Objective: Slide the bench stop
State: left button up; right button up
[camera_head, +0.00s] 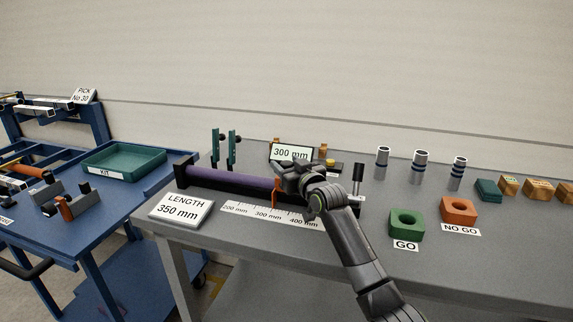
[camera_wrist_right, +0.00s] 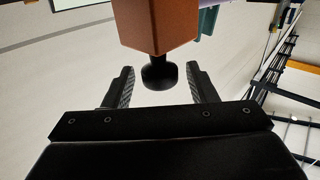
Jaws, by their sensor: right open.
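The bench stop is an orange block (camera_head: 278,190) on the measuring bench, at the right end of a purple tube (camera_head: 235,180). In the right wrist view the orange block (camera_wrist_right: 155,27) is at the top, with a black round knob (camera_wrist_right: 160,74) sticking out of it toward my gripper. My right gripper (camera_head: 287,174) is over the stop and partly hides it. Its fingers are open (camera_wrist_right: 160,88), one on each side of the knob, with gaps showing. A scale (camera_head: 268,215) marked 200 to 400 mm lies in front. My left gripper is not in view.
A sign (camera_head: 181,208) reads LENGTH 350 mm; a display (camera_head: 291,153) behind reads 300 mm. Green GO (camera_head: 406,222) and orange NO GO (camera_head: 459,211) blocks stand to the right. Several metal cylinders (camera_head: 420,167) stand behind. A blue cart with a green tray (camera_head: 124,161) is at left.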

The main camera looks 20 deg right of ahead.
jog(key=shift+w+a, duration=0.1)
jog(key=shift+w, duration=0.3)
grip_shut()
